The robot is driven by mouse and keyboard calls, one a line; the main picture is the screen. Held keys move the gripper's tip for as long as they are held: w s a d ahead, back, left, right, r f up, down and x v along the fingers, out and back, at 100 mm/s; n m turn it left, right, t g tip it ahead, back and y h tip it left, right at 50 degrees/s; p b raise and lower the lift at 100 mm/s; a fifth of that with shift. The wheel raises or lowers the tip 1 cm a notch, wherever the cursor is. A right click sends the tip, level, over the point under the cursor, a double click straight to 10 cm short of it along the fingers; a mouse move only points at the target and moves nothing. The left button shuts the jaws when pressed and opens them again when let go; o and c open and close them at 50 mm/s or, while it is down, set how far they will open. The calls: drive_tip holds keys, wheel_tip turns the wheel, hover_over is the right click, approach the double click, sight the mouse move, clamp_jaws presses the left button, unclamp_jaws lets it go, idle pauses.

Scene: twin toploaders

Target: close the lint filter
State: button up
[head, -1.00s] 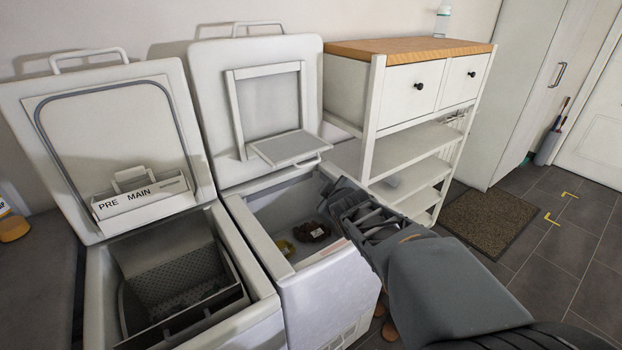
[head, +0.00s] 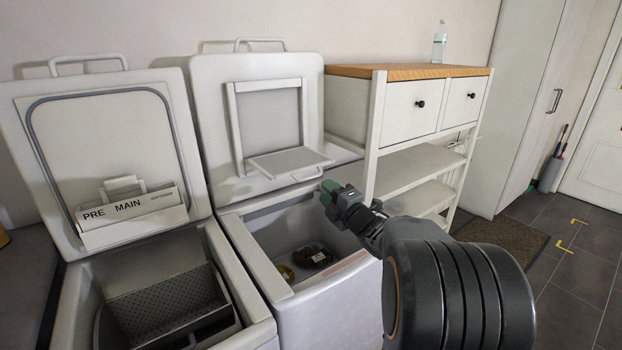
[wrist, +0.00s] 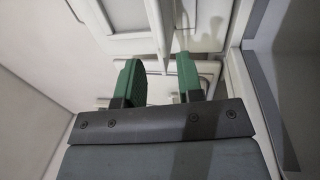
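The lint filter is a pale flap (head: 290,162) that hangs open, about level, at the bottom of a frame on the inside of the right machine's raised lid (head: 208,120). A small wire-like handle (head: 307,176) shows at its front edge. My gripper (head: 330,188) is just right of and slightly below this handle, above the right machine's opening. In the wrist view, its two green fingers (wrist: 160,82) are spread apart, with pale filter and lid parts beyond and between them. I cannot tell whether a finger touches the flap.
The right machine's tub (head: 300,235) holds a dark item and a yellowish one. The left machine's lid (head: 60,165) is also raised, with a drawer marked PRE MAIN (head: 130,212). A white shelf unit (head: 425,160) stands close on the right, behind my arm.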

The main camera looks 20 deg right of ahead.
sight(311, 177)
drive_tip(key=x, duration=0.8)
drive_tip(key=shift+c, duration=0.5)
clamp_jaws()
drive_tip(key=shift+p, duration=0.3)
